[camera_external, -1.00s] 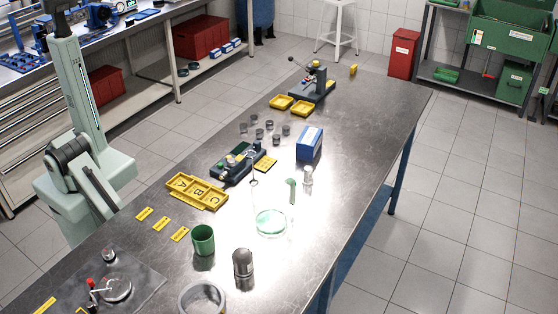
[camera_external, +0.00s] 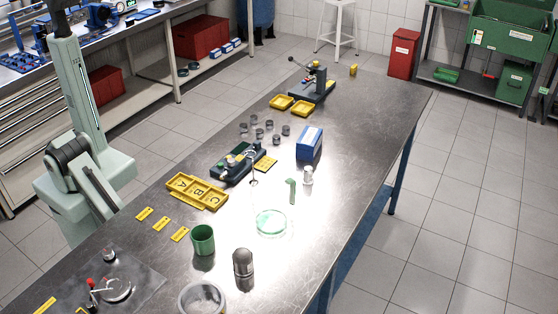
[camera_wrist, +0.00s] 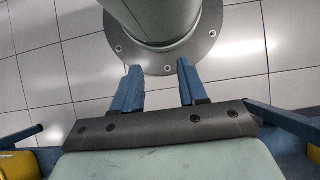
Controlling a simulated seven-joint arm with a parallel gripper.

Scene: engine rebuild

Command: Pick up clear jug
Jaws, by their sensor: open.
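The clear jug (camera_external: 272,222) stands upright on the metal workbench in the external view. It is see-through, with green in its lower part and a small green piece (camera_external: 291,190) at its upper right, perhaps its handle. Its rim is hard to make out against the bright glare. My gripper (camera_wrist: 158,70) shows in the wrist view, with two blue fingers apart and nothing between them. Tiled floor is below it, and the jug is not in that view. In the external view my arm is at the left, away from the jug, and the gripper cannot be seen.
A green cup (camera_external: 203,240), a dark grey cylinder (camera_external: 243,263) and a large round container (camera_external: 202,299) stand in front of the jug. A clear bottle (camera_external: 308,176) and a blue box (camera_external: 309,144) are behind it. A yellow lettered tray (camera_external: 197,191) lies left. The bench's right side is clear.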

